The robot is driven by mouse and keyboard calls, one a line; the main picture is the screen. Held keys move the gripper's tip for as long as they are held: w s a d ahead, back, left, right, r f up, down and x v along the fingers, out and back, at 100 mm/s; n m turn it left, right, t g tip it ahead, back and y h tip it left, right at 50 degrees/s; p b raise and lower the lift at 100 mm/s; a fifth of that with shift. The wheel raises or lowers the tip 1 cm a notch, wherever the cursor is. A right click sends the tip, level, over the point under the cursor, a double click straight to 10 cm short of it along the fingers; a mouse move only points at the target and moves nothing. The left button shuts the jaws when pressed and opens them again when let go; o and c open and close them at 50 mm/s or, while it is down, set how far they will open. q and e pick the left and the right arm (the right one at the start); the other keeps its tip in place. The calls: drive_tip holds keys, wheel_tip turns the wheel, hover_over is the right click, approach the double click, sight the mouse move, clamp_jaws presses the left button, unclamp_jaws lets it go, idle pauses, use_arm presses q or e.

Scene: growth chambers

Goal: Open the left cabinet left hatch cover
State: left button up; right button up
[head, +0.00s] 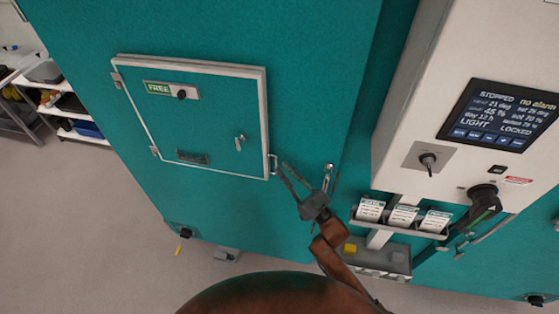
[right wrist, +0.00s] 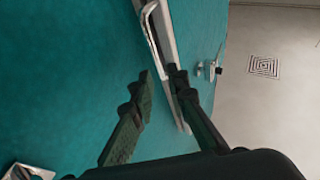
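The hatch cover (head: 205,115) is a teal panel with a pale frame, hinged on its left side and appearing shut. It carries a green FREE label, a dark knob and a small key. My right gripper (head: 286,170) is just beside the handle. My left gripper is not visible.
A white control box with a lit screen (head: 500,115) stands out on the right. Below it are card holders (head: 403,217) and a black rotary switch (head: 484,197). Shelving (head: 50,95) stands at far left. Open floor lies left.

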sight(277, 162)
drive_tip(key=x, duration=0.3)
drive_tip(key=shift+w+a+f+p, duration=0.1)
drive_tip(key=shift+w+p, duration=0.05)
drive_tip(key=shift+p, duration=0.2)
drive_tip(key=c, duration=0.4)
clamp_jaws()
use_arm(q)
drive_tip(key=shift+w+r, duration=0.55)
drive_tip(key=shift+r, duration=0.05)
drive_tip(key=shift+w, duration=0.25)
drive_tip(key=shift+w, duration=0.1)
use_arm(e)
drive_tip(key=shift+a, duration=0.1)
